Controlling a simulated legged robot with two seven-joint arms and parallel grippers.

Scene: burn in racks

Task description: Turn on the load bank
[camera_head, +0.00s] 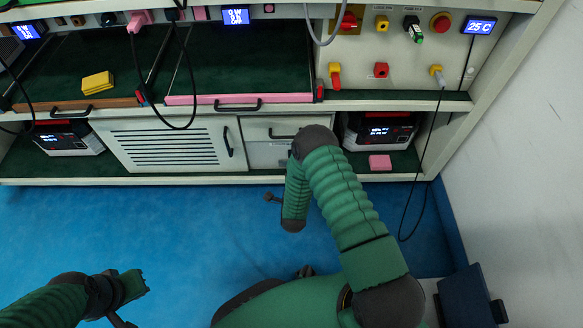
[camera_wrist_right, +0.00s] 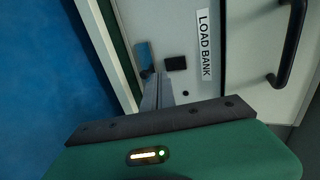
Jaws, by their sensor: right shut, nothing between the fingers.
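The load bank is a pale cabinet front with a "LOAD BANK" label (camera_wrist_right: 204,45) in the right wrist view. A black bar handle (camera_wrist_right: 290,45), a small black square (camera_wrist_right: 176,63) and a small blue part (camera_wrist_right: 145,53) are on or beside it. My right gripper (camera_wrist_right: 157,77) is shut and empty, its tips just below the blue part; I cannot tell whether they touch. In the head view the load bank front (camera_head: 262,131) is partly hidden behind my right arm, and the right fingers cannot be made out. My left arm is at the bottom left; its fingers are unclear.
A louvred cabinet door (camera_head: 175,146) is left of the load bank. Lit black power units stand on the low shelf at left (camera_head: 70,138) and right (camera_head: 380,132). A pink block (camera_head: 380,162) lies there. A cable (camera_head: 418,185) hangs at right. The blue floor (camera_head: 150,225) is open.

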